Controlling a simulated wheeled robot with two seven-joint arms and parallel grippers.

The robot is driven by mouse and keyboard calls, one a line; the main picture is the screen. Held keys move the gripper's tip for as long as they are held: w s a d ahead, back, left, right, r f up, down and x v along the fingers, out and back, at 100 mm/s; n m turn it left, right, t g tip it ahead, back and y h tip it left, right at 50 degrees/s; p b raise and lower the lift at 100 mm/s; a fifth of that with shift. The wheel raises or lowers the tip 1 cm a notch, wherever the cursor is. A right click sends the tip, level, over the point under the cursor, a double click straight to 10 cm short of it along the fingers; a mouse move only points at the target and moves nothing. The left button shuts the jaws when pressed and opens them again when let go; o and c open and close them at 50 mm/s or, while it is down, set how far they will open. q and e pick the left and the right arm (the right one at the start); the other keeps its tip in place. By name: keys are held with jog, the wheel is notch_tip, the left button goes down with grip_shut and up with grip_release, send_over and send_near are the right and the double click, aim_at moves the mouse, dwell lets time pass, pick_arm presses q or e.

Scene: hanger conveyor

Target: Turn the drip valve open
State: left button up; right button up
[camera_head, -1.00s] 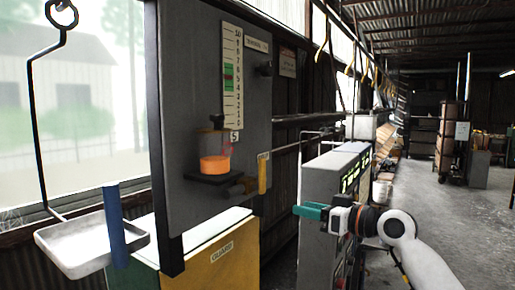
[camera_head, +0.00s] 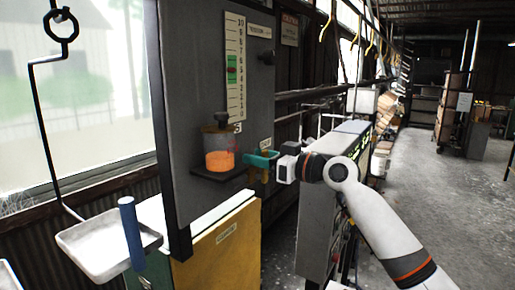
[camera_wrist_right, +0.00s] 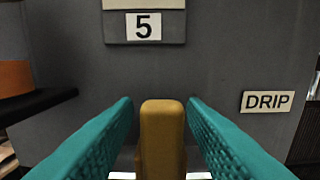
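The drip valve's yellow lever (camera_wrist_right: 162,135) stands upright in the right wrist view, beside a plate reading DRIP (camera_wrist_right: 267,102). My right gripper (camera_wrist_right: 162,125) has its teal fingers open, one on each side of the lever, with narrow gaps showing. In the head view my right gripper (camera_head: 262,158) is at the valve and hides most of the lever. A clear cup with orange contents (camera_head: 219,160) sits on a small dark shelf (camera_head: 222,174) just left of the valve. My left gripper is not in view.
The valve is on a grey panel (camera_head: 195,95) with a numbered scale (camera_head: 234,75) above. A yellow guard box (camera_head: 222,250) stands below. A white tray (camera_head: 88,262) hangs from a hook at left, with a blue cylinder (camera_head: 131,235) by it. A grey cabinet (camera_head: 316,225) stands right, under my arm.

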jog(key=shift+w+a, duration=0.2)
jog(key=shift+w, duration=0.05)
grip_shut()
jog(key=shift+f, duration=0.1)
